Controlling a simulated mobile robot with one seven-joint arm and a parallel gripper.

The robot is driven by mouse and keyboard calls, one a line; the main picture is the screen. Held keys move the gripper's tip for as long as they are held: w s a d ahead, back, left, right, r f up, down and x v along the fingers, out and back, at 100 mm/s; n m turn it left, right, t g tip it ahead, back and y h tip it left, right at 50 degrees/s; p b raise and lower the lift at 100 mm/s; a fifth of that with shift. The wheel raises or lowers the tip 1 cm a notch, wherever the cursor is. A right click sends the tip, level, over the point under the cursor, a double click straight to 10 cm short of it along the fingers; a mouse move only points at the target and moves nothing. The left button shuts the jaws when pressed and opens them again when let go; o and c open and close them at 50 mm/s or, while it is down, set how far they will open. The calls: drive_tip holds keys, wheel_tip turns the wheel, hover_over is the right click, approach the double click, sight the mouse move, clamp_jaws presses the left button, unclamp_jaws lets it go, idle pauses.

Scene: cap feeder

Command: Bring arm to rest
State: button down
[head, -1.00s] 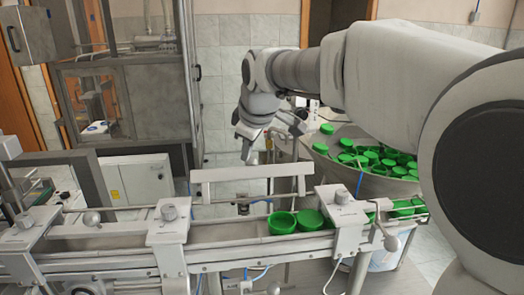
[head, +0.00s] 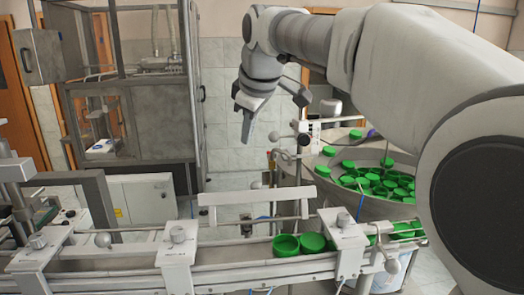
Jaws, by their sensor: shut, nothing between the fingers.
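My arm (head: 400,70) reaches in from the right across the upper part of the head view. It bends down at the wrist. My gripper (head: 247,122) hangs from it, pointing down, shut and empty, in the air above and behind the conveyor rail. It touches nothing that I can see.
Below is a conveyor rail (head: 225,277) with several green caps (head: 286,246) at its right part. A metal bowl (head: 325,178) with many green caps stands behind it at right. A grey machine cabinet (head: 145,110) stands at back left. The air around my gripper looks free.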

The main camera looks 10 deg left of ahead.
drive_tip(key=s+d+f+m+h+b, duration=0.1)
drive_tip(key=s+d+f+m, duration=0.3)
drive_tip(key=s+d, duration=0.3)
drive_tip(key=s+d+f+m+h+b, duration=0.1)
drive_tip(key=s+d+f+m+b, duration=0.15)
drive_tip(key=s+d, duration=0.5)
drive_tip(key=s+d+f+m, duration=0.8)
drive_tip(key=s+f, duration=0.4)
drive_tip(key=f, duration=0.3)
drive_tip(key=shift+s+d+f+h+b, duration=0.15)
drive_tip(key=shift+d+h+b, duration=0.25)
drive_tip(key=shift+d, duration=0.25)
drive_tip(key=shift+d, duration=0.15)
